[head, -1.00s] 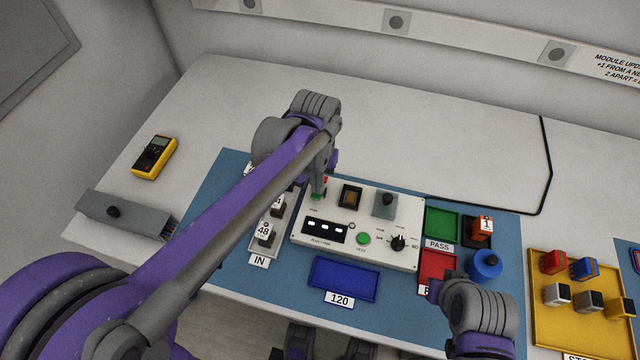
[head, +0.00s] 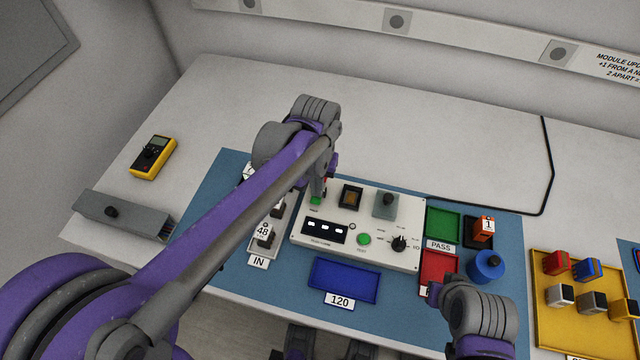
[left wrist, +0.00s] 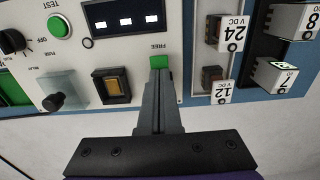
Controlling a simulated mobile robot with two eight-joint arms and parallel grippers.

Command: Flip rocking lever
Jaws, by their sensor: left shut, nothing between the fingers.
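The white test panel (head: 375,257) stands on the blue mat. A small green lever piece (head: 316,201) is at its upper left; it also shows in the left wrist view (left wrist: 159,62), just beside the printed word FREE. My left gripper (head: 318,190) is shut and empty. In the left wrist view its fingers (left wrist: 160,76) are together with their tips at the green piece, seemingly touching it and hiding part of it.
Labelled modules (head: 264,236) stand in the IN tray left of the panel. A blue tray (head: 345,281) lies in front.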

